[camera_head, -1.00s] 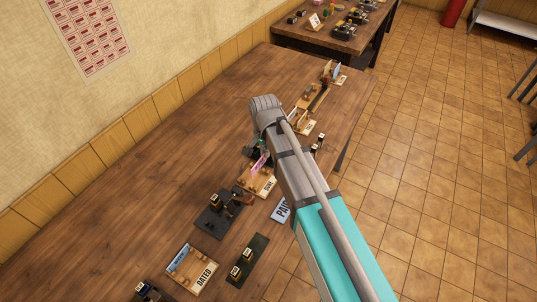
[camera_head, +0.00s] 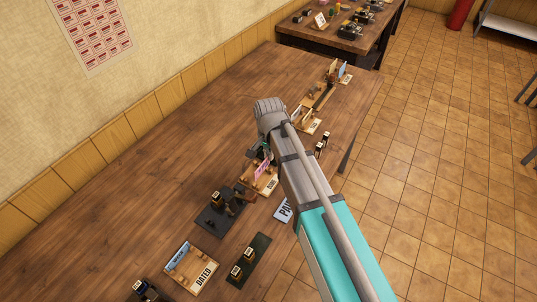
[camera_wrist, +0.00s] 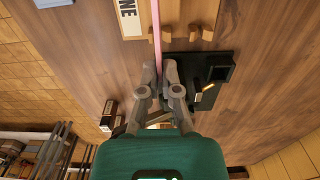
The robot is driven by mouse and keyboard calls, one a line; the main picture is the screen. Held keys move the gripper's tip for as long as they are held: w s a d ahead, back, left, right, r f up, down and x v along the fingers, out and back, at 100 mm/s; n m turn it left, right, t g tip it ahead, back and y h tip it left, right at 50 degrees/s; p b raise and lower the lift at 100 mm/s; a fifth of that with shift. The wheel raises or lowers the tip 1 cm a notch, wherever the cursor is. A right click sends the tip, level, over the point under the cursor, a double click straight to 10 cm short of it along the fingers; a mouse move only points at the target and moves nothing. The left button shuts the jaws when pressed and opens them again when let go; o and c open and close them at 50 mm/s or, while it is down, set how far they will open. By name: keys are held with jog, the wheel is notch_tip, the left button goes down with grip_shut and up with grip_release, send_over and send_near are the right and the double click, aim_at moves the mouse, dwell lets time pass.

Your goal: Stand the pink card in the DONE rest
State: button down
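The pink card (camera_head: 263,168) stands upright at the wooden DONE rest (camera_head: 270,186), under the end of my arm. In the wrist view the card (camera_wrist: 157,30) is a thin edge-on strip running between my gripper's fingers. My gripper (camera_wrist: 160,70) is shut on it; in the head view my gripper (camera_head: 262,148) is partly hidden by my arm. The rest (camera_wrist: 172,18) shows pegs on the card's right and its label on the left. I cannot tell whether the card's lower edge touches the rest.
A dark press (camera_head: 218,214) stands close to the rest. A DATED tray (camera_head: 201,280) holding a blue card and a dark green stand (camera_head: 250,262) with small stamps lie nearer. More wooden racks (camera_head: 306,122) stand beyond my arm. The table's wall side is clear.

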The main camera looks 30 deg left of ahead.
aim_at(269, 163)
jog(key=shift+f+b, duration=1.85)
jog(key=shift+f, duration=0.25)
jog(key=shift+f, duration=0.2)
jog(key=c, duration=0.7)
grip_release()
jog(key=o, duration=0.5)
jog(key=shift+o, duration=0.2)
jog(key=shift+r, duration=0.1)
jog(key=shift+r+p, duration=3.3)
jog(key=shift+r, duration=0.15)
